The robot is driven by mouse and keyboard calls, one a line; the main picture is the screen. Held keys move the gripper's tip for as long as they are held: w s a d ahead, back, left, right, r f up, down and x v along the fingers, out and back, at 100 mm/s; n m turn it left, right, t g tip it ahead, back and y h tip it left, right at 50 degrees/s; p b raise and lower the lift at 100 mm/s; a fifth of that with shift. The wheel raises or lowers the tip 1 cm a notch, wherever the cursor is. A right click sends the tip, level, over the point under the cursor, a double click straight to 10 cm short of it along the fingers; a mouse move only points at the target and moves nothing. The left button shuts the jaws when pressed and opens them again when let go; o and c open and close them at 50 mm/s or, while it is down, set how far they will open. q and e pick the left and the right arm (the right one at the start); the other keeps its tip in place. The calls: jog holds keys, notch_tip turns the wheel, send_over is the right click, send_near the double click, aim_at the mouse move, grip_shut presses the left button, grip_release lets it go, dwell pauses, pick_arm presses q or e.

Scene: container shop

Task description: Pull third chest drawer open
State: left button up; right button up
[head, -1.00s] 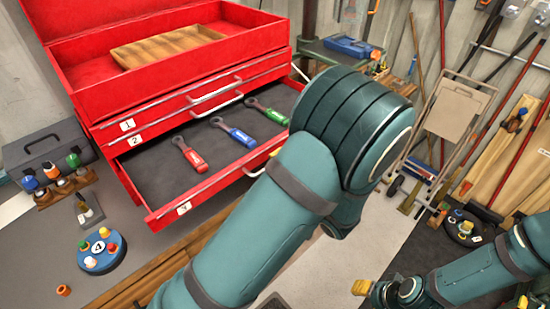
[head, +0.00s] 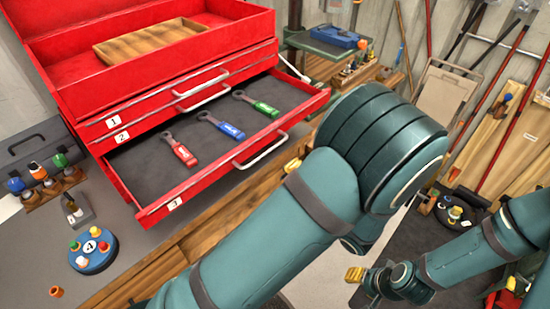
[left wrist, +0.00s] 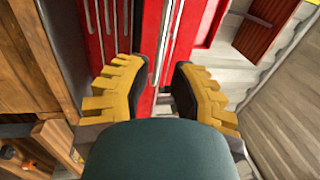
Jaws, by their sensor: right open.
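The red chest (head: 150,110) has drawers labelled 1, 2 and 3. The third drawer (head: 172,202) is pulled well out, and its dark bottom shows. Its silver handle (head: 262,152) is on the front face. Drawers 1 and 2 look shut. My left gripper (head: 292,166) shows only as a bit of yellow fingertip below the handle's right end; my arm hides the rest. In the left wrist view its yellow fingers (left wrist: 158,92) are apart with nothing gripped, facing the red drawer fronts and silver handles. My right gripper (head: 357,275) is low at the right, away from the chest, open.
Red, blue (head: 230,131) and green-handled tools lie in the third drawer. A blue round stand (head: 92,258) and small bottles (head: 40,174) stand on the grey bench top at left. A folded trolley (head: 445,110) and leaning poles are at right.

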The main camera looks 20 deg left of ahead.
pick_arm(q)
jog(key=shift+v, duration=2.1)
jog(key=s+a+f+g+h+b, duration=0.1)
jog(key=s+a+f+g+h, duration=0.1)
jog(key=s+f+g+h, duration=0.45)
jog(key=s+a+f+g+h+b, duration=0.1)
jog(key=s+f+g+h, duration=0.15)
jog(key=f, duration=0.65)
jog(key=s+a+f+g+h, duration=0.25)
jog(key=s+f+g, duration=0.2)
jog(key=f, duration=0.35)
jog(key=w+d+f+n+t+h+b, duration=0.15)
jog(key=d+f+n+t+h, duration=0.4)
jog(key=h, duration=0.55)
jog(key=w, duration=0.1)
jog(key=w+t+b, duration=0.1)
jog(key=w, duration=0.1)
jog(key=w+n+t, duration=0.1)
jog(key=shift+w+a+f, duration=0.3)
jog(key=shift+w+a, duration=0.05)
jog(key=shift+a, duration=0.05)
